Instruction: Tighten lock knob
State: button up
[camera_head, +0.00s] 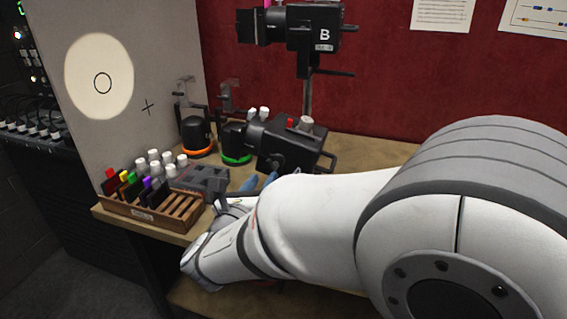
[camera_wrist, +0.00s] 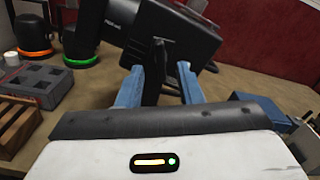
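A black spotlight (camera_head: 290,150) with red and white knobs on top stands on the wooden table, and its dark body (camera_wrist: 185,30) fills the upper middle of the wrist view. My gripper (camera_wrist: 158,80) is open, its two blue fingers pointing at the spotlight's near side. A narrow black upright part (camera_wrist: 155,72) of the spotlight shows between the fingers, close to the left one with a gap at the right. I cannot tell whether it is the lock knob or a bracket. In the head view my arm hides most of the gripper, with only bits of blue finger (camera_head: 270,180) showing.
A second spotlight marked B (camera_head: 315,28) stands on a post behind. Dark domes with an orange ring (camera_head: 197,137) and a green ring (camera_head: 236,145) sit to the left. A wooden rack (camera_head: 150,213) of coloured slides and a grey block (camera_head: 203,180) are at the table's left.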

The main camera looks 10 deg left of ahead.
aim_at(270, 170)
jog(key=shift+w+d, duration=0.2)
jog(key=shift+w, duration=1.6)
grip_shut()
